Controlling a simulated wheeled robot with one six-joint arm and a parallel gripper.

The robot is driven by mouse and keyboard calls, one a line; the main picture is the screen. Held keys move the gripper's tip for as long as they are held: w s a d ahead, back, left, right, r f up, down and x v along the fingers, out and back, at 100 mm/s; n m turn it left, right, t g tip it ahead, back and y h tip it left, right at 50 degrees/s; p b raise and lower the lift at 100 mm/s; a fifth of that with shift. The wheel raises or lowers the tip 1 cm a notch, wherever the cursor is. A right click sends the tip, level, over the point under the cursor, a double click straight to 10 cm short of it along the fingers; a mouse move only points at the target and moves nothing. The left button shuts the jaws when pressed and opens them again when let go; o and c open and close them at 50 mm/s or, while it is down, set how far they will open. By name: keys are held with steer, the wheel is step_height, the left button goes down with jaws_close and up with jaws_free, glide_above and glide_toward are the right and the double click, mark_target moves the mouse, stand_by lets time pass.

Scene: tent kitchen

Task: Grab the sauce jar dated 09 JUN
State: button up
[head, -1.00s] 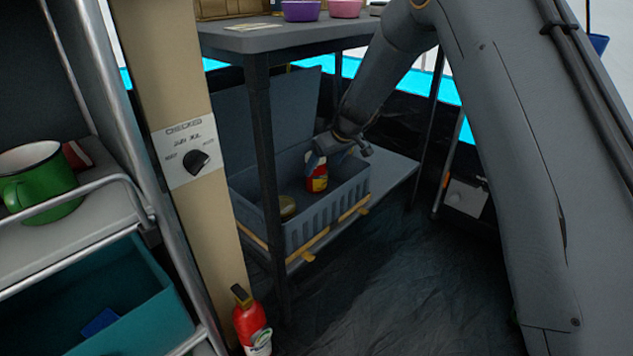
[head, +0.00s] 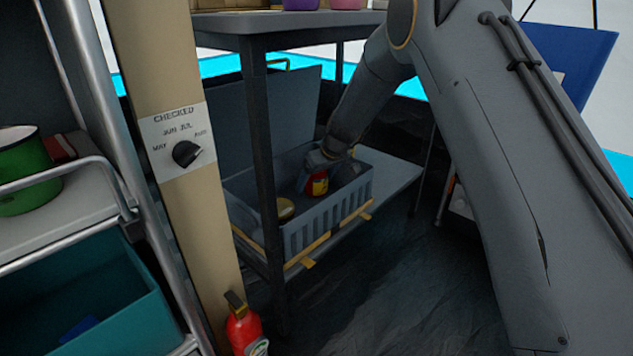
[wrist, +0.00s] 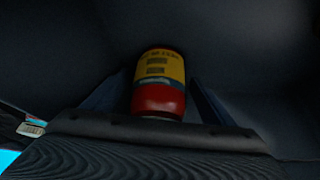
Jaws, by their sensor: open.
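A red jar with a yellow label (head: 320,187) stands in the grey crate (head: 328,214) on the low shelf. In the wrist view the jar (wrist: 159,72) shows between my two fingers, with dark print on its label too small to read as a date. My gripper (head: 316,172) reaches down into the crate at the jar. Its fingers are open, one on each side of the jar, and I cannot tell whether either touches it. Another jar with a tan lid (head: 285,208) sits near the crate's front left corner, its label hidden.
The crate's lid (head: 218,143) stands raised behind it. A table leg (head: 263,180) rises in front of the crate's left part, and the tabletop (head: 290,25) is above. A post with a "CHECKED" dial (head: 187,153) and a fire extinguisher (head: 243,330) stand at the left front.

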steer(key=c, duration=1.6)
steer(key=shift+c, duration=0.2)
steer(key=shift+r, duration=0.2)
